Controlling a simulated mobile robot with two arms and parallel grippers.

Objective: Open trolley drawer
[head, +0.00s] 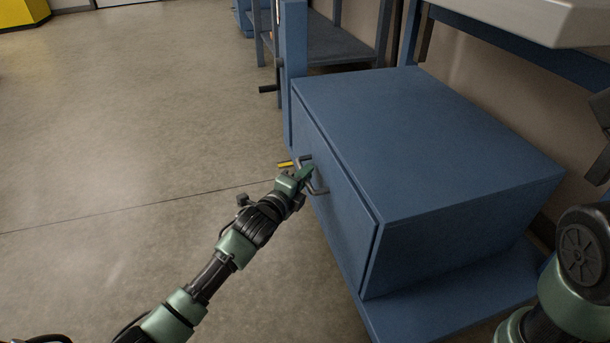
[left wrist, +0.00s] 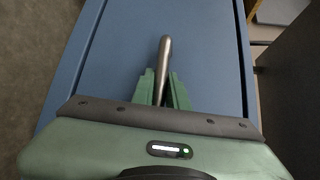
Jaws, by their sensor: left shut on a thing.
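The trolley drawer is in a blue box-shaped unit, and its flat blue front (head: 340,196) faces left in the head view. A thin dark seam runs along the front's edge, and I see no wide gap there. A grey bar handle (head: 321,191) stands out from the front. My left gripper (head: 308,174) is at the handle, with its green fingers shut on it. In the left wrist view the metal handle (left wrist: 164,55) passes between the fingers (left wrist: 163,88), in front of the blue drawer front (left wrist: 205,45). My right gripper is not in view.
The blue unit's flat top (head: 420,140) is bare, and it sits on a blue lower shelf (head: 440,302). A pale worktop (head: 540,15) overhangs at the upper right. Another blue shelf frame (head: 335,40) stands behind. The grey floor (head: 130,130) to the left is clear.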

